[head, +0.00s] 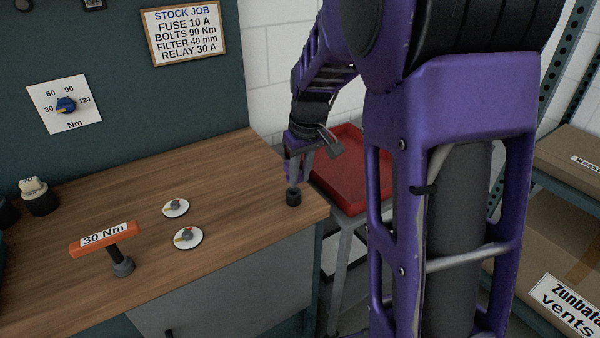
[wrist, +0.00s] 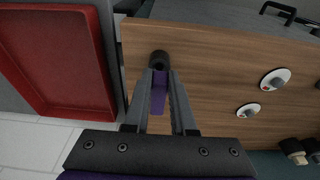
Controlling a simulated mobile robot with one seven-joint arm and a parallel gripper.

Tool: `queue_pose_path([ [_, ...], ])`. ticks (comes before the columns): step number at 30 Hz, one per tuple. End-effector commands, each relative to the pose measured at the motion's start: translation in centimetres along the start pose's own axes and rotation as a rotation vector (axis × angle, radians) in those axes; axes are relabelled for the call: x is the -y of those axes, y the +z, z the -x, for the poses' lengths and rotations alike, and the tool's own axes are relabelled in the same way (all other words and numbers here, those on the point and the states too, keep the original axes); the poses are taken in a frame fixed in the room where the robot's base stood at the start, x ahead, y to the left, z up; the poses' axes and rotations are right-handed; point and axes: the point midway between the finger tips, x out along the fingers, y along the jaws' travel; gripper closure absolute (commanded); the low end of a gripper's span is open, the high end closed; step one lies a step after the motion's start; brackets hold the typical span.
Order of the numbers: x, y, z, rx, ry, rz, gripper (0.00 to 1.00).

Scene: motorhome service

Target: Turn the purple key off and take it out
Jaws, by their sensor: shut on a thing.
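The purple key (wrist: 158,92) shows in the wrist view as a purple block between the two grey fingers of my gripper (wrist: 160,74). My gripper is shut on it. A short black round socket (wrist: 158,58) stands on the bench just beyond the fingertips. In the head view my gripper (head: 294,176) points down right above this black socket (head: 293,197), near the right front corner of the bench. The key's lower end is hidden, so I cannot tell whether it sits in the socket or how it is turned.
The wooden bench (head: 235,215) carries two round white dials (head: 188,238) and an orange-handled tool marked 30 Nm (head: 105,238). A red tray (head: 355,170) stands right of the bench. A torque dial (head: 66,105) and a job sign (head: 185,33) hang on the back panel.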

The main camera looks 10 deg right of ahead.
Motion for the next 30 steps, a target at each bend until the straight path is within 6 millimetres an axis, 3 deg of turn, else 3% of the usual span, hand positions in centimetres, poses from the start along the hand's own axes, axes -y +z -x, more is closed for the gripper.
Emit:
queue_pose_path([
  [30, 0.0, 0.5, -2.9, 0.0, 0.0, 0.0, 1.0],
])
